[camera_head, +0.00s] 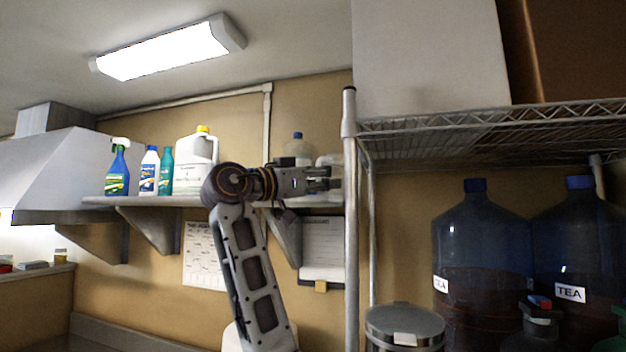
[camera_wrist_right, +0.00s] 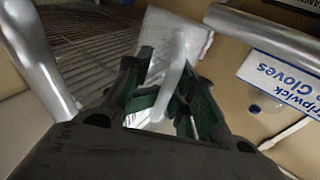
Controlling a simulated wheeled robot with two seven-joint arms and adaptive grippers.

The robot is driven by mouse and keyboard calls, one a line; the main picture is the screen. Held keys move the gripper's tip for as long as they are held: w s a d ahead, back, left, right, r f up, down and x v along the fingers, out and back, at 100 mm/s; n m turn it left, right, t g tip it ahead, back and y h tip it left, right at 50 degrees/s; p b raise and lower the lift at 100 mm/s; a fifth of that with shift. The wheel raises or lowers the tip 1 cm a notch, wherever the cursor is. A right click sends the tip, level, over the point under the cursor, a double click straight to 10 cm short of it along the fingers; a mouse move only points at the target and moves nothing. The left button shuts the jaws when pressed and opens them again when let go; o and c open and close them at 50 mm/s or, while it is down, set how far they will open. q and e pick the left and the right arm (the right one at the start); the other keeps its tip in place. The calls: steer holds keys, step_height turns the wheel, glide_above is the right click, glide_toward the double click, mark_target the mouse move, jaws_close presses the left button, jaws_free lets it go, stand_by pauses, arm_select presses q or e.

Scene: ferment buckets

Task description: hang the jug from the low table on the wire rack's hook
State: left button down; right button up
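My right gripper (camera_head: 322,179) is raised in the middle of the head view, pointing right, close to the wire rack's front post. In the right wrist view its dark green fingers (camera_wrist_right: 172,105) are closed around the handle of a whitish, translucent jug (camera_wrist_right: 188,33). In the head view only a pale part of the jug (camera_head: 329,160) shows by the fingers. The wire rack (camera_head: 480,122) stands at the right, and its wire shelf also shows in the wrist view (camera_wrist_right: 92,38). I cannot make out the hook. The low table and my left gripper are not in view.
The metal post (camera_head: 350,230) stands just beyond the fingertips. A wall shelf (camera_head: 130,201) with several bottles runs behind my arm. Large blue TEA bottles (camera_head: 480,245) and a lidded metal bin (camera_head: 404,325) stand under the rack. A white box (camera_head: 430,55) sits on top.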

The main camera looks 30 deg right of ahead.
steer(key=shift+o, duration=0.9)
steer(key=shift+s+d+r, duration=0.35)
steer(key=shift+s+d, duration=0.05)
steer(key=shift+d, duration=0.05)
steer(key=shift+w+a, duration=0.1)
steer(key=shift+w, duration=0.1)
steer(key=shift+a, duration=0.1)
steer(key=shift+a, duration=0.4)
steer(key=a+f, duration=0.2)
steer(key=a, duration=0.9)
steer(key=shift+s+f, duration=0.35)
steer(key=shift+s, duration=0.05)
steer(key=shift+d, duration=0.1)
